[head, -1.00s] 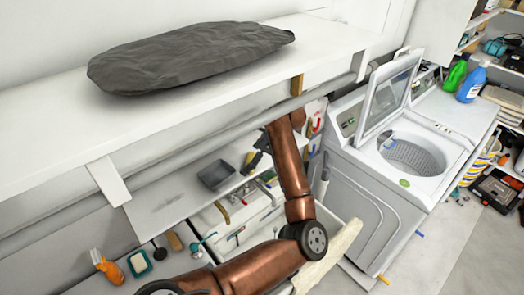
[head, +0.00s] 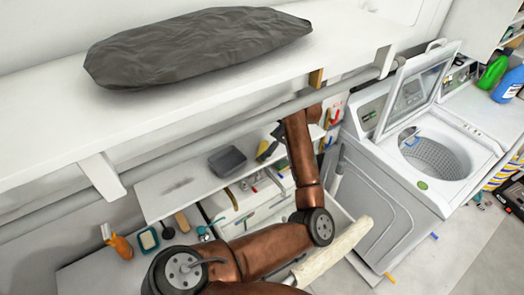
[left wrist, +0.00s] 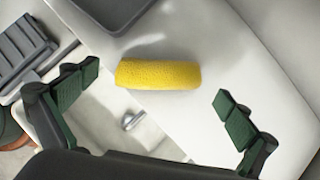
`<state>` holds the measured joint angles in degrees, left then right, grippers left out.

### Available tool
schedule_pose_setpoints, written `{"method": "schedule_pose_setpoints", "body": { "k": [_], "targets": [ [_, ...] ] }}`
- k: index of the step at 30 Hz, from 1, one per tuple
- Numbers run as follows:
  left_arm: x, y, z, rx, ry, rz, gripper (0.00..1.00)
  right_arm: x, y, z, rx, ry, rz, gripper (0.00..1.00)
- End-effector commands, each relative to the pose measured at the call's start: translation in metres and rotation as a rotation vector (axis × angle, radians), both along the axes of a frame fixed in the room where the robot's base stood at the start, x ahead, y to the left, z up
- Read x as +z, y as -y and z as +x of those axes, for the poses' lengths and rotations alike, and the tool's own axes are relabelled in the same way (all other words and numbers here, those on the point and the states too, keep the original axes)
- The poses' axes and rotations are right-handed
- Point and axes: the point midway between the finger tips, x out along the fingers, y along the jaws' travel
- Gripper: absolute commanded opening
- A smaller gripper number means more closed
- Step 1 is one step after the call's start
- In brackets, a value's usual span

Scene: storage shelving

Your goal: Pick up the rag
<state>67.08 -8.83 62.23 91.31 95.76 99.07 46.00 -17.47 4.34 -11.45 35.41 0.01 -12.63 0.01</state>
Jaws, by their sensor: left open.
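The rag looks like a short yellow textured roll (left wrist: 158,74), lying on a white surface in the left wrist view. A small yellow patch (head: 262,148) beside the grey tray in the head view appears to be the same rag. My left gripper (left wrist: 160,115) is open and empty, its two dark green fingers wide apart with the rag ahead of and between them, apart from both. In the head view the left gripper (head: 274,140) is small, dark and partly hidden beneath the upper shelf. My right gripper is not in view.
A grey tray (head: 227,160) sits left of the rag. A white upper shelf (head: 60,125) carrying a grey bag (head: 195,48) overhangs the workspace. An orange spray bottle (head: 118,243) and sponge (head: 148,239) stand lower left. An open washer (head: 420,165) is at right.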

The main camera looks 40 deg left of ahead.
Motion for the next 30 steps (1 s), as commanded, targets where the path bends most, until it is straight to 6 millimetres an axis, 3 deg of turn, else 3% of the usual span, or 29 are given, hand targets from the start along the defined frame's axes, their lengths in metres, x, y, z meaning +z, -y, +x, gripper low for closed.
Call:
{"method": "schedule_pose_setpoints", "body": {
  "k": [4,11,28,30],
  "targets": [
    [-0.016,-0.01,-0.003,-0.001,-0.002,-0.001,1.0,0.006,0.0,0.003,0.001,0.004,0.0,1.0],
    [-0.02,-0.011,-0.003,-0.001,0.001,-0.001,1.0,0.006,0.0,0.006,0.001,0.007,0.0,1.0],
    [-0.019,-0.011,-0.003,-0.001,0.0,0.0,0.62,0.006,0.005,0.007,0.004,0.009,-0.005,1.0],
    [-0.019,-0.011,-0.003,-0.001,0.0,0.0,0.61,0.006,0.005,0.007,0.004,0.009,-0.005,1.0]
  ]
}}
